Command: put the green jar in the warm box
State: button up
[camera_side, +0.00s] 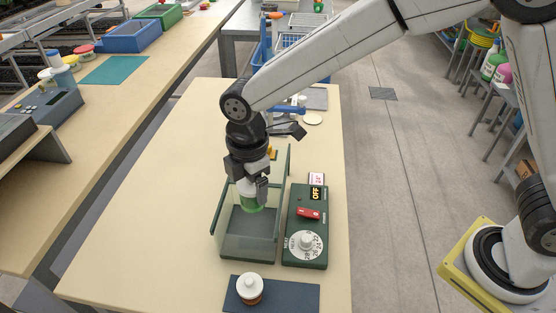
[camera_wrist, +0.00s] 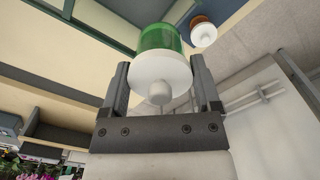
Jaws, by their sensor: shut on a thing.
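My gripper (camera_side: 250,188) is shut on the green jar (camera_side: 252,205). In the wrist view the jar (camera_wrist: 160,40) shows a green glass body and a white knobbed lid between the two fingers (camera_wrist: 165,85). In the side view the jar hangs over the warm box (camera_side: 245,252), a dark-floored box with clear greenish walls. The jar looks inside or just above the box opening; I cannot tell whether it touches the floor. My gripper partly hides the jar and the back of the box.
A dark green control panel (camera_side: 296,258) with a dial, a red switch and an OFF sign stands right of the box. A jar with brown contents and a white lid (camera_side: 250,288) stands on a dark mat (camera_side: 300,297) in front. The table's left part is clear.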

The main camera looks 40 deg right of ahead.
jog(key=w+d, duration=0.2)
jog(key=w, duration=0.2)
jog(key=shift+w+a+f, duration=0.1)
jog(key=shift+w+f, duration=0.05)
jog(key=shift+f, duration=3.7)
jog(key=shift+w+a+f, duration=0.1)
jog(key=shift+f, duration=3.7)
jog(key=shift+f, duration=0.15)
jog(key=o, duration=1.2)
notch_tip(320, 180, up, 12)
jog(key=shift+r, duration=0.2)
jog(key=shift+d, duration=0.15)
